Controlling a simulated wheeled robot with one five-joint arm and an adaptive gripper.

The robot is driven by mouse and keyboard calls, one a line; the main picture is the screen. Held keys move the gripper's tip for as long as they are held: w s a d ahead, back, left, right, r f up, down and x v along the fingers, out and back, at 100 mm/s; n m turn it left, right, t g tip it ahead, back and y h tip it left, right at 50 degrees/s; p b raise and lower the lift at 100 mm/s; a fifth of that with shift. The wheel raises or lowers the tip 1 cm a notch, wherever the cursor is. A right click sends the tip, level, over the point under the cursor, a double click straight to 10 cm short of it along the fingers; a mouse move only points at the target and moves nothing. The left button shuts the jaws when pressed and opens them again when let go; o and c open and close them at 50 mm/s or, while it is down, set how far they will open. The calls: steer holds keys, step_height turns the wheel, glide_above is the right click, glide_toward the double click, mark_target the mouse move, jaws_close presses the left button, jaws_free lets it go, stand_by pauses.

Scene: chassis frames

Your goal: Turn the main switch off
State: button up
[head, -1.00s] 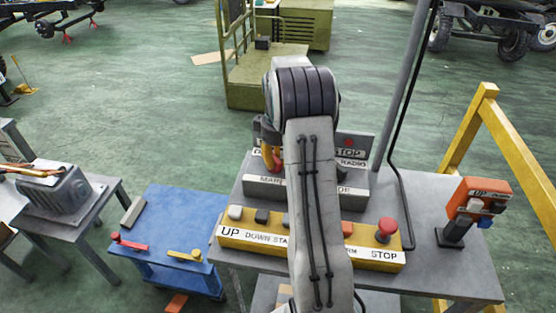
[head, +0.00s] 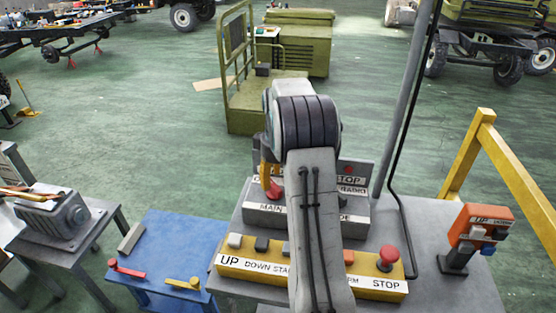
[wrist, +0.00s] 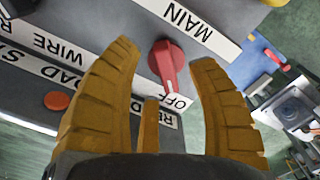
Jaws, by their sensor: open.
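The main switch is a red rotary knob (wrist: 167,62) on a grey control box (wrist: 225,35), beside a white MAIN label. In the wrist view its handle points down, with its end close to the word OFF (wrist: 180,101). My gripper (wrist: 165,56) is open, with one ochre finger on each side of the knob and visible gaps to it. A shorter ochre part shows between the fingers, below the knob. In the head view the red knob (head: 274,191) shows just left of my arm, which hides the middle of the box.
A yellow button box (head: 320,273) with a red mushroom button (head: 388,257) stands in front of the grey box. An orange switch unit (head: 480,229) is at the right of the table. A thin pole (head: 405,105) rises behind. A blue table (head: 165,250) stands left.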

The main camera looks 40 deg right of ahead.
step_height(320, 180, up, 9)
steer(key=shift+f, duration=0.15)
stand_by(0.9)
step_height(320, 180, down, 5)
steer(key=m, duration=0.3)
steer(key=shift+w+d+m, duration=0.1)
steer(key=shift+w+m, duration=0.05)
steer(key=shift+m, duration=0.75)
steer(key=s+a+f, duration=0.2)
steer(key=s, duration=0.1)
steer(key=s+a+f, duration=0.1)
steer(key=s, duration=0.1)
steer(key=shift+s+a, duration=0.25)
steer(key=s+a+r+n+t, duration=0.2)
steer(key=s+a+r, duration=0.2)
steer(key=s+a, duration=0.5)
steer(key=s+a+r+n+t, duration=0.2)
steer(key=s+a+r+n, duration=0.1)
steer(key=s+a, duration=0.6)
steer(key=shift+a+r, duration=0.65)
steer(key=shift+a, duration=0.4)
